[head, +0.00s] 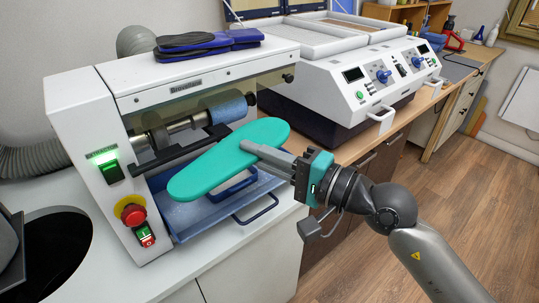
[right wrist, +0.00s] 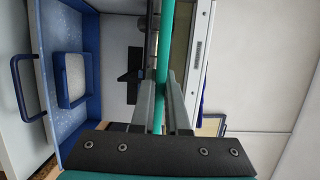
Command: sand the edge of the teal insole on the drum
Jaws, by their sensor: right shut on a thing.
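The teal insole (head: 229,157) is held flat in front of the sanding machine, above its blue tray. My right gripper (head: 266,153) is shut on the insole near the middle of its right-hand edge. In the right wrist view the insole (right wrist: 165,50) shows edge-on as a thin strip between the fingers of the right gripper (right wrist: 163,100). The blue-grey sanding drum (head: 228,106) sits on a shaft in the machine's opening, just behind the insole. Whether the insole touches the drum cannot be told. My left gripper is not in view.
The white sanding machine (head: 95,115) has a red stop button (head: 132,214) and a lit green switch. Dark blue insoles (head: 205,42) lie on its top. The blue tray (head: 190,221) with a handle is below. A white heating unit (head: 335,85) stands behind. Open floor is at right.

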